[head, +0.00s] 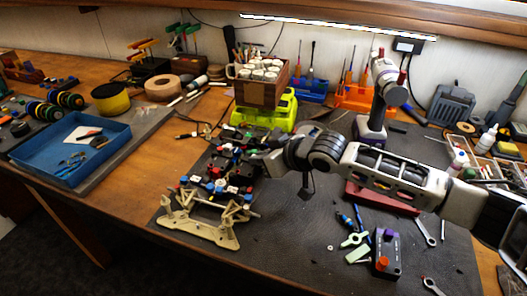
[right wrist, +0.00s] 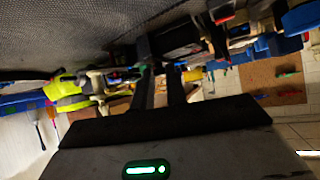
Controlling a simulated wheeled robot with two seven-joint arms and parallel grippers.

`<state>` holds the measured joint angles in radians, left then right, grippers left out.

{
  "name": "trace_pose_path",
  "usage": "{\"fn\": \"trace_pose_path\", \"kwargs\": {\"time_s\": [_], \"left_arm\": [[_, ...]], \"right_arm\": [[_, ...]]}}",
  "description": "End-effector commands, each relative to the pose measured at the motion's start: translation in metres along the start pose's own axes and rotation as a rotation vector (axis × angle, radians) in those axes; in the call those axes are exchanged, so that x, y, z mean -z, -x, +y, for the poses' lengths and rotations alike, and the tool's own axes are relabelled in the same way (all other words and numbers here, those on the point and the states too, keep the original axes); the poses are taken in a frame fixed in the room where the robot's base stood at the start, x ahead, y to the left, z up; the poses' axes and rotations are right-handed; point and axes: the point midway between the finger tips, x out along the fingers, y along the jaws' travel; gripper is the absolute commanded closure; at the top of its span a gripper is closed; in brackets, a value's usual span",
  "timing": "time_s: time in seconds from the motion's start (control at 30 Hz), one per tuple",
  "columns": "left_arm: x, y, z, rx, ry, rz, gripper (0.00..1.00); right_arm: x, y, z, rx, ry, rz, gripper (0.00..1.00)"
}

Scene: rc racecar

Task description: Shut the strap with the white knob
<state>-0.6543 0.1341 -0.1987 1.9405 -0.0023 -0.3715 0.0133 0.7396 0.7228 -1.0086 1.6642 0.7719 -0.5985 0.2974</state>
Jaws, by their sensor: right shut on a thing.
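The RC racecar (head: 217,178) lies on the dark mat, its chassis open and crowded with black, blue, red and white parts. Its beige front end (head: 200,232) points toward the near edge. My right gripper (head: 266,163) reaches in from the right and is at the car's right side. In the right wrist view its two fingers (right wrist: 161,75) are close together against a dark part of the car (right wrist: 178,40). The gripper is shut on a small part there, mostly hidden by the fingers. I cannot clearly make out the strap or its white knob. My left gripper is not in view.
A blue tray (head: 72,150) is at left. A black box with an orange knob (head: 388,254) and loose tools lie at front right. The mat's near middle is fairly clear.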

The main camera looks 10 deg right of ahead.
Motion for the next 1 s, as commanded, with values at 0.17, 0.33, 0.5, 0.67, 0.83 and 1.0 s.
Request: {"fn": "trace_pose_path", "kwargs": {"time_s": [0.17,0.33,0.5,0.67,0.83,1.0], "left_arm": [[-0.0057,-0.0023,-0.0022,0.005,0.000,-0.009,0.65],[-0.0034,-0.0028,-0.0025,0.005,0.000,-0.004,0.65],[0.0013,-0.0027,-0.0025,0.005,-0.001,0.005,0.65],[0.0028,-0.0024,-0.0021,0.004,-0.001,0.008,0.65],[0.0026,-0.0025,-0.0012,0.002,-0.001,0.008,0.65],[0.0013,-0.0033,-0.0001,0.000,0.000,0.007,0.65]], "right_arm": [[0.0026,-0.0029,-0.0015,-0.023,0.030,-0.086,1.00],[0.0021,-0.0031,-0.0015,-0.028,0.036,-0.105,1.00],[0.0020,-0.0030,-0.0015,-0.027,0.035,-0.104,1.00],[0.0020,-0.0030,-0.0014,-0.027,0.035,-0.103,0.64],[0.0019,-0.0030,-0.0014,-0.027,0.035,-0.103,0.64],[0.0022,0.0041,-0.0007,-0.028,0.035,-0.102,0.64]]}}
